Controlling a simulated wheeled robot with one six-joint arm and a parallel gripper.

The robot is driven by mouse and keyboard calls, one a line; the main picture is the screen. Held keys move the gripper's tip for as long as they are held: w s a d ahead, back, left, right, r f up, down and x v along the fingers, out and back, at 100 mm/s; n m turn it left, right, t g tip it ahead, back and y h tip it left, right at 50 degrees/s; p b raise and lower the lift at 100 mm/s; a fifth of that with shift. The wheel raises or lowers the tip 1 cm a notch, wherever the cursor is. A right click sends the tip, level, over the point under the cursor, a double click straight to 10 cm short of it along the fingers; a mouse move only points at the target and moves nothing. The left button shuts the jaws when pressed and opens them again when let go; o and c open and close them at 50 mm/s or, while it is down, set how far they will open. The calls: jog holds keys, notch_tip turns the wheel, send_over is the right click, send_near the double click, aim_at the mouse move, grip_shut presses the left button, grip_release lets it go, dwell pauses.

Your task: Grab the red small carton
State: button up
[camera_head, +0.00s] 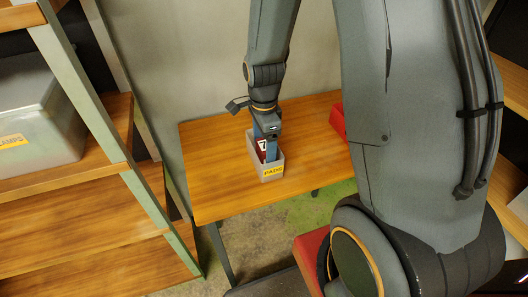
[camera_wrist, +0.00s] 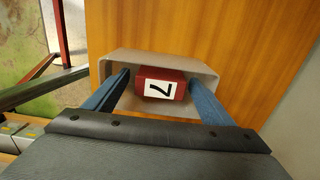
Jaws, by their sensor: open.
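The red small carton (camera_wrist: 161,84) has a white label with a black 7 and sits inside a light grey bin. In the head view the carton (camera_head: 262,146) shows only in part, behind my gripper. The bin (camera_head: 271,173) has a yellow PADS label and stands on a wooden table; its rim also shows in the wrist view (camera_wrist: 160,58). My gripper (camera_wrist: 160,85) is open, pointing down into the bin, with one blue finger on each side of the carton. A gap shows between the fingers and the carton. In the head view my gripper (camera_head: 270,152) is at the bin.
The wooden table (camera_head: 220,190) is clear around the bin. A red object (camera_head: 338,119) lies at its right, partly hidden by my arm. At left, a wooden shelf (camera_head: 75,175) with a green frame holds a translucent box (camera_head: 38,118). A wall stands behind the table.

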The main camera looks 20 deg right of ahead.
jog(key=shift+c, duration=0.3)
jog(key=c, duration=1.1)
